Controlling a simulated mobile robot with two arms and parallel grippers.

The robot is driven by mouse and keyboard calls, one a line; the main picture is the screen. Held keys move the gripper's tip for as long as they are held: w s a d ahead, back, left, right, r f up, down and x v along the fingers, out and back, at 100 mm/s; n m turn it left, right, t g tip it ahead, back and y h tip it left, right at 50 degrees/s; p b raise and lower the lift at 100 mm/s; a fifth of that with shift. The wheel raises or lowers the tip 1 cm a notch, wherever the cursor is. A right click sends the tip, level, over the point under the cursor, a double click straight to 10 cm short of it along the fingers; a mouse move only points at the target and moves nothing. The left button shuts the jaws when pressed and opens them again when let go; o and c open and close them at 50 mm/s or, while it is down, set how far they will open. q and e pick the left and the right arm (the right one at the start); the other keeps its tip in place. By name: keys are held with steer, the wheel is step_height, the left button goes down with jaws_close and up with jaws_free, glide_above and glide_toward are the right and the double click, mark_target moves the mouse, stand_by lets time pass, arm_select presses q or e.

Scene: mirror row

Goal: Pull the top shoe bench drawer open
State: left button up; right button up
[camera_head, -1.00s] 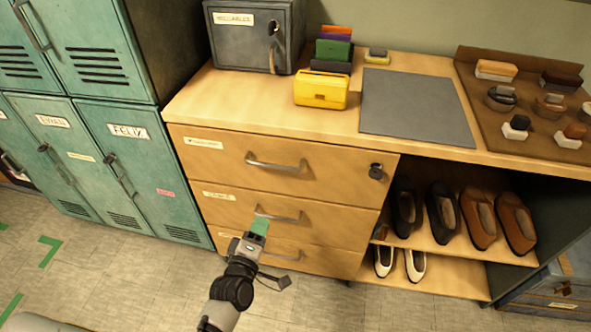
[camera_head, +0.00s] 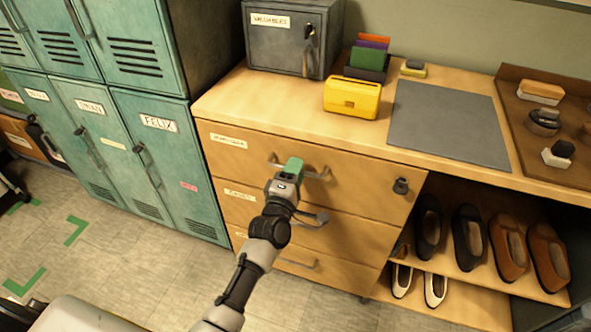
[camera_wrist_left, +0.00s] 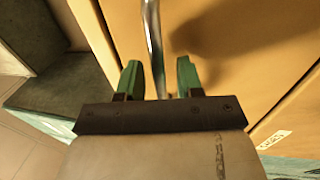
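The shoe bench's top drawer (camera_head: 245,157) is a wooden front, flush with the cabinet, with a label at its left and a lock at its right. Its metal bar handle (camera_head: 319,175) is partly hidden behind my left gripper (camera_head: 292,168), whose green fingertips are at the handle's middle. In the left wrist view, the handle (camera_wrist_left: 153,40) runs between the two green fingers of my left gripper (camera_wrist_left: 158,78). A gap shows between the bar and each finger, so the gripper is open. My right gripper is not in view.
Two more drawers sit below, with the middle handle (camera_head: 310,218) close to my left wrist. Teal lockers (camera_head: 150,150) stand left. The bench top holds a grey safe (camera_head: 290,45), a yellow box (camera_head: 352,98) and a grey mat (camera_head: 450,125). Shoes (camera_head: 468,238) fill shelves at right. Floor in front is clear.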

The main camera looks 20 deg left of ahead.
arm_select(q)
steer(key=shift+w, duration=0.2)
jaws_close()
steer(key=shift+s, duration=0.1)
